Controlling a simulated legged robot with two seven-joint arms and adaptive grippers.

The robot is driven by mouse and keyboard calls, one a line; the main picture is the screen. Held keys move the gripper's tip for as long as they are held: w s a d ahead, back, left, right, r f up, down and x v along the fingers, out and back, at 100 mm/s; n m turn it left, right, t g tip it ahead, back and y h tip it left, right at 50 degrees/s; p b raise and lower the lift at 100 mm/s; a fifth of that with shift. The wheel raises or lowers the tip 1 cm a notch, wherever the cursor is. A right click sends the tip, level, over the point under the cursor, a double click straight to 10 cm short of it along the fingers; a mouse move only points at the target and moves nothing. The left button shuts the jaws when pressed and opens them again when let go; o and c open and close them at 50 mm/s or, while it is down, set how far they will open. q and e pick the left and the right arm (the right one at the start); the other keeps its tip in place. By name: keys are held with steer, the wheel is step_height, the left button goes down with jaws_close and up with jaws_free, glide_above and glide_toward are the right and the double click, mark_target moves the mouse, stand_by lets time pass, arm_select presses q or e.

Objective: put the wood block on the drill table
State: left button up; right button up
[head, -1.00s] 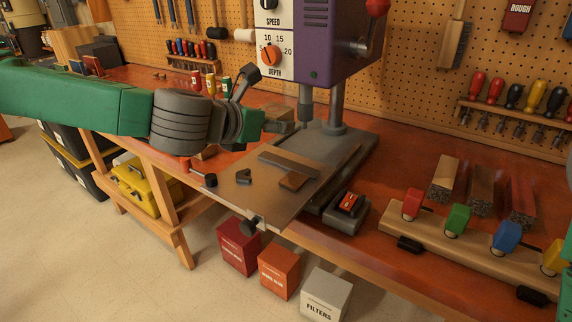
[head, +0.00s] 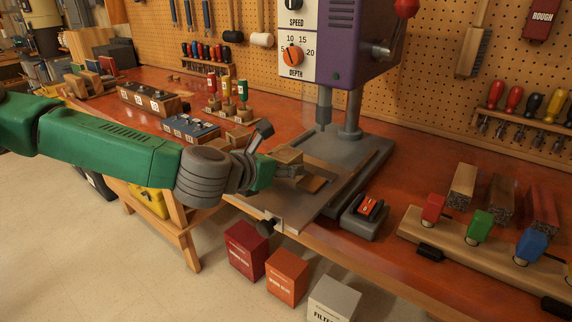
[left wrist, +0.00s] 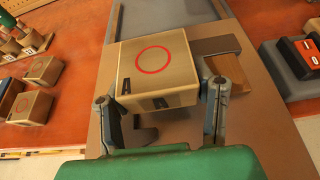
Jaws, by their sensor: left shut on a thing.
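In the head view the block (head: 288,156) shows at the tip of my left gripper (head: 289,171), over the drill table (head: 290,213). The drill table also fills much of the left wrist view (left wrist: 258,135). I cannot tell whether the block touches it. My right gripper is not in view.
A fence bar (left wrist: 216,45) and a small brown piece (head: 311,184) lie on the drill table. The drill's chuck (head: 324,108) hangs above and behind. A box with a red switch (head: 368,207) stands to the right. Other ringed blocks (left wrist: 30,107) sit at left.

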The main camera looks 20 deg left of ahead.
arm_select(q)
steer(key=shift+a+f, duration=0.45)
steer(key=shift+a, duration=0.05)
steer(key=shift+d+f+b, duration=0.1)
steer(key=shift+f+b, duration=0.05)
steer(key=shift+b, duration=0.2)
steer(key=shift+d, duration=0.6)
steer(key=o, duration=1.3)
steer(key=shift+d, duration=0.25)
steer(key=shift+a, duration=0.1)
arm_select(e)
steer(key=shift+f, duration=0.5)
arm_select(q)
steer(key=shift+s+a, duration=0.1)
steer(key=shift+a, duration=0.1)
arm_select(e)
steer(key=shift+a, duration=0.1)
